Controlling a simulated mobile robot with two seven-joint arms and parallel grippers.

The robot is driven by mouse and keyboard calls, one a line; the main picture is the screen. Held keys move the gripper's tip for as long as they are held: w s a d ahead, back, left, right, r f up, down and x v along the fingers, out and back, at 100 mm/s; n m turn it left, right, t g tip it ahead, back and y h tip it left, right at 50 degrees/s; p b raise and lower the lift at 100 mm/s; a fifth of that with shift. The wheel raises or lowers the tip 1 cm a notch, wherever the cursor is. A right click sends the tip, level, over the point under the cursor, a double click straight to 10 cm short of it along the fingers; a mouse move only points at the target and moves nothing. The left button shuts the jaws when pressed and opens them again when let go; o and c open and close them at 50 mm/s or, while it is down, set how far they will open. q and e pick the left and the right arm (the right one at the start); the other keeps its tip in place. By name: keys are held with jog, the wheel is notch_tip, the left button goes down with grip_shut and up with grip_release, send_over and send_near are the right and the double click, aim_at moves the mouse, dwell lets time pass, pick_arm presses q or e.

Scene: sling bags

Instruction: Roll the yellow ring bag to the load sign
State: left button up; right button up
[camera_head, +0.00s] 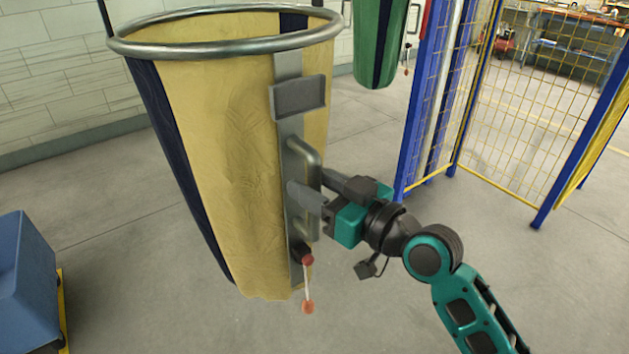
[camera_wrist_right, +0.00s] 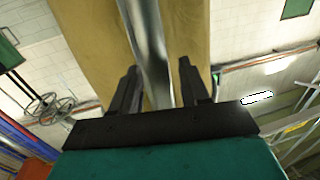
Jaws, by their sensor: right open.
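The yellow ring bag (camera_head: 235,150), with dark blue stripes, hangs upright from a metal ring (camera_head: 220,47) in the head view. A grey metal strip on its side carries a blank plate (camera_head: 299,97) and a bar handle (camera_head: 312,160). My right gripper (camera_head: 308,186) is at the handle, its fingers apart. In the right wrist view, the handle bar (camera_wrist_right: 150,45) runs between the open fingers (camera_wrist_right: 158,68), with yellow cloth behind it. Contact with the bar cannot be told. My left gripper is out of view. No load sign can be made out.
A green bag (camera_head: 376,40) hangs behind. Blue posts with yellow mesh fencing (camera_head: 530,85) stand at the right. A blue box (camera_head: 25,285) stands at the lower left.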

jog(key=shift+w+a, duration=0.1)
jog(key=shift+c, duration=0.2)
grip_shut()
dwell(0.4)
